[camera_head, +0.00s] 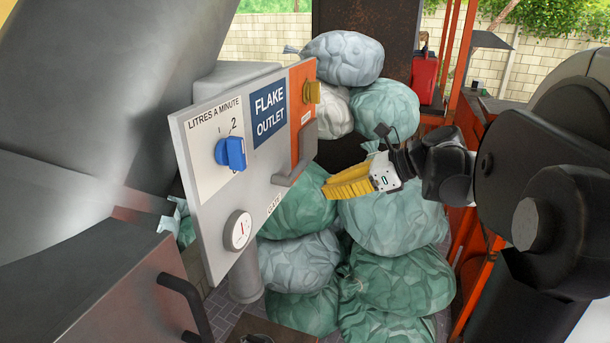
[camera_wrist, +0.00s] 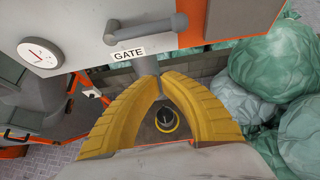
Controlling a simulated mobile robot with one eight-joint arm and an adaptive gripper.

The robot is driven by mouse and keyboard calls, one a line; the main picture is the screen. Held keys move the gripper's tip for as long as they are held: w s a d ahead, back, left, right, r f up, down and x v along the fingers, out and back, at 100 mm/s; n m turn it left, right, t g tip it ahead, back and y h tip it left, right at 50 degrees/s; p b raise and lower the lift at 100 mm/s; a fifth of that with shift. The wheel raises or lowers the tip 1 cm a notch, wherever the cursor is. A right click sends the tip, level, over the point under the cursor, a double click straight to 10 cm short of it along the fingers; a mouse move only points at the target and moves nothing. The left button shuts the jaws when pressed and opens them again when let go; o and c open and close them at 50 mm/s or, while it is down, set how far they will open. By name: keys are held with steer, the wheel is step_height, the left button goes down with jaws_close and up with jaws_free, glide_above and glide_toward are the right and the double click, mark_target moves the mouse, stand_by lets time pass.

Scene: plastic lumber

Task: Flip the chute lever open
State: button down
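In the wrist view the lever (camera_wrist: 152,28) shows at the top, as a horizontal bar above the GATE label (camera_wrist: 129,54). My gripper (camera_head: 328,191) has yellow fingers and is to the lower right of the lever in the head view, apart from it. In the wrist view the fingertips (camera_wrist: 161,82) come together below the lever, with nothing seen between them.
Green and white filled bags (camera_head: 395,215) are piled behind my gripper. A dark handle (camera_head: 187,300) stands out at lower left.

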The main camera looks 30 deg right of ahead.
steer(key=w+a+p, duration=0.1)
steer(key=w, duration=0.1)
steer(key=w+a+r+p, duration=0.1)
steer(key=w+a, duration=0.1)
steer(key=shift+w+a, duration=0.2)
steer(key=shift+w, duration=0.05)
